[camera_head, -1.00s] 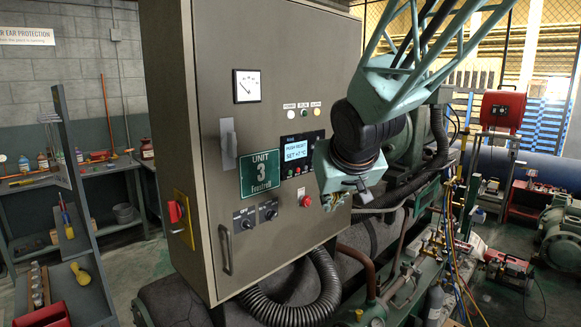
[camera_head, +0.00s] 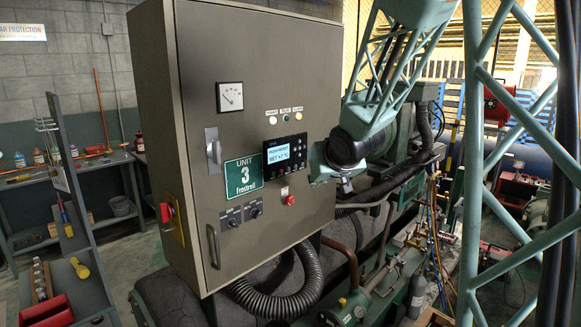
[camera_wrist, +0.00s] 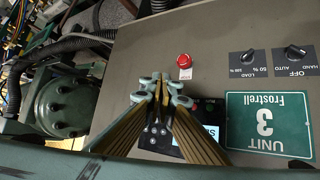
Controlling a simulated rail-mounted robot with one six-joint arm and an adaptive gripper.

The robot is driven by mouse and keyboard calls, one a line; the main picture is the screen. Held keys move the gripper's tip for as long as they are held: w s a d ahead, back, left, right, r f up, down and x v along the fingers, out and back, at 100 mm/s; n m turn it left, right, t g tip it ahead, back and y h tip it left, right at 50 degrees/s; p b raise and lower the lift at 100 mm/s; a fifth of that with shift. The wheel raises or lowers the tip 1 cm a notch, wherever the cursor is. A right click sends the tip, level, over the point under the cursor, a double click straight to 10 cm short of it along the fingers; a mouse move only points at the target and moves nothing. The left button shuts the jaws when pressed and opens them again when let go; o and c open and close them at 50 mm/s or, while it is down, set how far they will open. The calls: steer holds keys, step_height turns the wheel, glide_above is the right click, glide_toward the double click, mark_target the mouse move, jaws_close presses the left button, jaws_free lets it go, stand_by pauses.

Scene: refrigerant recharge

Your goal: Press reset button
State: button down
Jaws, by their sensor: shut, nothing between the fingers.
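A red round button (camera_head: 290,200) with a small label above it sits on the front of the grey cabinet (camera_head: 215,130), below the dark controller (camera_head: 308,150). The controller has a lit screen and small buttons. In the wrist view the same red button (camera_wrist: 184,60) shows just beyond my fingertips. My gripper (camera_wrist: 161,80) is shut and empty, in front of the panel, and apart from the red button in the picture. It partly hides the controller (camera_wrist: 195,145). In the head view, my gripper's fingertips are hard to make out.
Two black selector knobs (camera_head: 245,214) are left of the red button, and a green Unit 3 sign (camera_head: 242,175) is above them. Three indicator lamps (camera_head: 285,117) sit above the controller. A ribbed black hose (camera_head: 300,290) and pipes run below the cabinet. Workshop shelves stand at left.

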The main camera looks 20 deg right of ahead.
mark_target(288, 169)
steer(key=shift+w+d+p, duration=0.4)
steer(key=shift+w+d, duration=0.1)
steer(key=shift+w, duration=0.05)
steer(key=shift+w, duration=0.1)
steer(key=w+a+b, duration=0.3)
steer(key=w, duration=0.5)
stand_by(0.8)
steer(key=shift+w+a, duration=0.25)
steer(key=shift+w, duration=0.5)
stand_by(2.5)
steer(key=shift+s+d+r, duration=0.1)
steer(key=shift+s, duration=0.05)
stand_by(0.4)
steer(key=shift+s+d+p, duration=0.15)
steer(key=shift+s+p, duration=0.2)
steer(key=shift+s, duration=0.2)
steer(key=shift+s+d, duration=0.1)
steer(key=shift+s, duration=0.05)
